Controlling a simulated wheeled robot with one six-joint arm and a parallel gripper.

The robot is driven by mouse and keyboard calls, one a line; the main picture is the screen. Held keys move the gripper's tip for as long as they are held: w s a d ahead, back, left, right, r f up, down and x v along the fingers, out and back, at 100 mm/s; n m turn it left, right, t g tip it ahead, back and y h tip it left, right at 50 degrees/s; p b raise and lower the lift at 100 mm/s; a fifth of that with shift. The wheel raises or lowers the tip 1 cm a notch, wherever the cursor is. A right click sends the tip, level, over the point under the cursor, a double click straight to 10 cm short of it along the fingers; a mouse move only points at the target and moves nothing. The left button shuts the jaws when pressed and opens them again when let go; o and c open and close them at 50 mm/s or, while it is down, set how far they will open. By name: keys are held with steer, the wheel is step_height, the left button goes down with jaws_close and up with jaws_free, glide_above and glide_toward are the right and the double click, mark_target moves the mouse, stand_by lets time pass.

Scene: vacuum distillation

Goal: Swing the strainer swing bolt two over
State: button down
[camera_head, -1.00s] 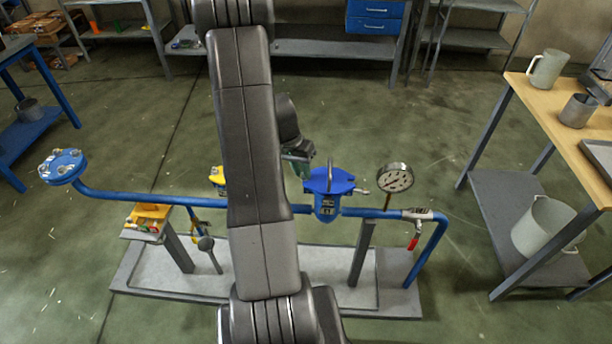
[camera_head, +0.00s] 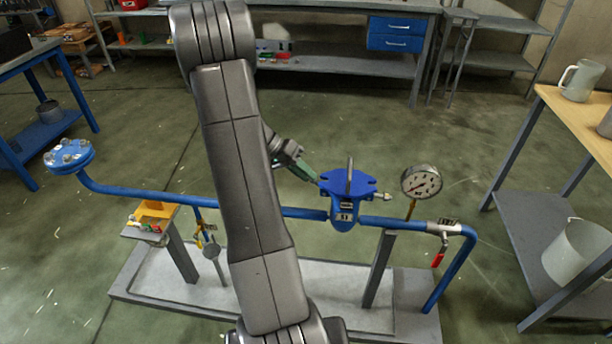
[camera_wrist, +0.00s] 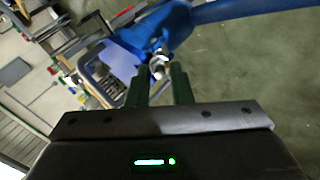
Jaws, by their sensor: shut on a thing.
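The blue strainer (camera_head: 344,212) sits in the blue pipe run, its flat lid on top with an upright grey handle (camera_head: 349,176). A silver swing bolt (camera_head: 381,196) sticks out to the right of the lid. My gripper (camera_head: 314,179) reaches in from the upper left, its green fingers at the lid's left edge. In the wrist view, my gripper (camera_wrist: 160,77) is shut on a silver swing bolt (camera_wrist: 158,66) beside the blue strainer body (camera_wrist: 158,32). The head view does not show this held bolt clearly.
A pressure gauge (camera_head: 421,182) stands right of the strainer. A red-handled valve (camera_head: 438,257) is on the pipe farther right. A blue flange (camera_head: 69,155) ends the pipe at left. My arm hides part of the pipe. A wooden-topped bench (camera_head: 575,112) stands at right.

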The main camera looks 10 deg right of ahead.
stand_by(0.3)
steer(key=c, duration=1.5)
jaws_free()
steer(key=shift+c, duration=0.2)
steer(key=v, duration=1.3)
steer(key=shift+a+r+p, duration=0.2)
steer(key=shift+a+p, duration=0.1)
steer(key=shift+p, duration=0.15)
